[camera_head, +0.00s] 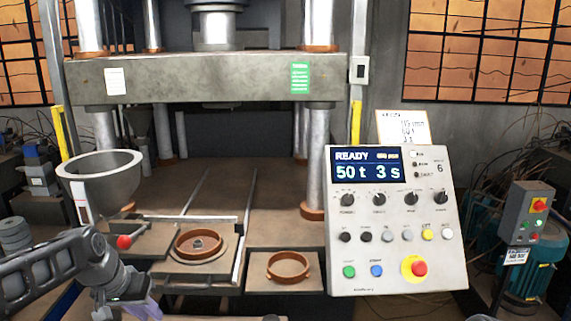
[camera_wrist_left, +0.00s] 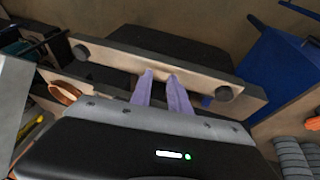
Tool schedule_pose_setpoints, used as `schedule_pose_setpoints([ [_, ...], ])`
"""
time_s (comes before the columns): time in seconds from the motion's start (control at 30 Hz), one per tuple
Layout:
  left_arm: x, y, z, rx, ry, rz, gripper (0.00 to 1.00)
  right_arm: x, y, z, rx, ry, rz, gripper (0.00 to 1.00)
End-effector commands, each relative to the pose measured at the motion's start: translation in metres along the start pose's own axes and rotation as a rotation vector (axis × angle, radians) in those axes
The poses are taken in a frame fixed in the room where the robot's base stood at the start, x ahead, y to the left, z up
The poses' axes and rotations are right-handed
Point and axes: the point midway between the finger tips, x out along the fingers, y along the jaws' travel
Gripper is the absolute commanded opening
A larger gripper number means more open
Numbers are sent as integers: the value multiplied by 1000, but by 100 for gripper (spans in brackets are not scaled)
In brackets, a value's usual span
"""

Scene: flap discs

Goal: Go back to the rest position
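My left gripper (camera_head: 150,308) is at the bottom left of the head view, low in front of the press, partly cut off by the lower edge. In the left wrist view its two pale purple fingers (camera_wrist_left: 161,76) stand apart with a gap between them. Nothing is held between them. My left arm comes in from the left edge. My right gripper is in neither view.
The press bed holds a mould with a brown ring (camera_head: 199,243). A second brown ring (camera_head: 288,267) lies on a plate to its right. A grey bowl (camera_head: 101,172) stands close above my left arm. A control panel (camera_head: 394,220) reads READY, 50 t, 3 s.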

Motion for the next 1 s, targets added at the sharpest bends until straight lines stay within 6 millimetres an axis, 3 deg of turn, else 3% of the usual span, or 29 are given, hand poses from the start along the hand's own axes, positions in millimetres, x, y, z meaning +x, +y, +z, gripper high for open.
schedule_pose_setpoints([
  [0.1,81,26,28,-16,-42,67,22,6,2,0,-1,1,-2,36],
  [0.27,189,72,92,-60,-102,148,22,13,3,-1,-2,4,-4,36],
  [0.4,263,113,174,-111,-166,191,22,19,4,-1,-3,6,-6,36],
  [0.5,301,137,242,-149,-216,201,22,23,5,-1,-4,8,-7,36],
  [0.6,323,154,310,-182,-263,193,22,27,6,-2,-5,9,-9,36],
  [0.73,331,163,376,-208,-306,170,22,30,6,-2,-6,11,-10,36],
  [0.83,331,164,404,-218,-321,154,22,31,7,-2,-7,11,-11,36],
  [1.0,330,164,414,-224,-324,146,22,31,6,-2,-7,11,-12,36],
])
